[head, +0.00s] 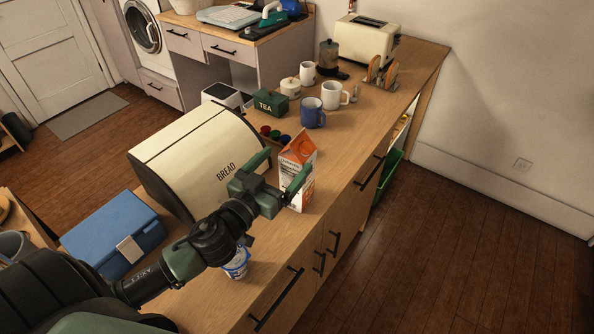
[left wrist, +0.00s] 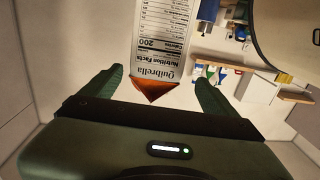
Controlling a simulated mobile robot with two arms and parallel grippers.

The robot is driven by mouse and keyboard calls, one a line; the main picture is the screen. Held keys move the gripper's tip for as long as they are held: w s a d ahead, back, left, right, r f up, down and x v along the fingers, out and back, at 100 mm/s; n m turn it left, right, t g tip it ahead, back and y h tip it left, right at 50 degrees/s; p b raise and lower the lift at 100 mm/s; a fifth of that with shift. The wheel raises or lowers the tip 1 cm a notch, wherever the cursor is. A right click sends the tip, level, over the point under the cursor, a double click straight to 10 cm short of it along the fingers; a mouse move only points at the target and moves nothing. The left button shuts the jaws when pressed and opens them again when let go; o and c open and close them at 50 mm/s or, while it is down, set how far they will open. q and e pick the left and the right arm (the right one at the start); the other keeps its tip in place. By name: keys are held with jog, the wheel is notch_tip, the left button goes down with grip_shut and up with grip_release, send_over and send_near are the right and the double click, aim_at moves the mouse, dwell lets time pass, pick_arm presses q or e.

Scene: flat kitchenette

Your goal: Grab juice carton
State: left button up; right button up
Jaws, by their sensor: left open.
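The juice carton (head: 299,150), white and orange with a gabled top, stands upright on the wooden counter, right of the bread box. My left gripper (head: 288,163) is open, with its fingers pointing toward the carton and one on either side of it in the picture. In the left wrist view, the carton's white nutrition panel (left wrist: 165,40) appears upside down between the two spread fingers (left wrist: 158,85), with an orange fold below it. I cannot tell whether either finger touches the carton. Part of the carton's lower side is hidden by the gripper. My right gripper is not in view.
The cream bread box (head: 195,160) stands close left of the carton. Behind are coloured pods (head: 275,134), a blue mug (head: 312,113), a white mug (head: 334,95) and a green tea tin (head: 270,103). A blue box (head: 112,232) is at left.

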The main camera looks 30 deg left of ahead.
aim_at(298, 153)
pick_arm(q)
jog(key=shift+w+d+r+p, duration=0.1)
jog(key=shift+w+d+p, duration=0.2)
jog(key=shift+w, duration=0.1)
jog(key=shift+w+d+r+p, duration=0.1)
jog(key=shift+w+d+p, duration=0.05)
jog(key=shift+w+p, duration=0.2)
jog(key=w, duration=0.2)
jog(key=w+f+p, duration=0.1)
jog(key=shift+w+f, duration=0.1)
jog(key=shift+w, duration=0.4)
jog(key=shift+d, duration=0.1)
grip_shut()
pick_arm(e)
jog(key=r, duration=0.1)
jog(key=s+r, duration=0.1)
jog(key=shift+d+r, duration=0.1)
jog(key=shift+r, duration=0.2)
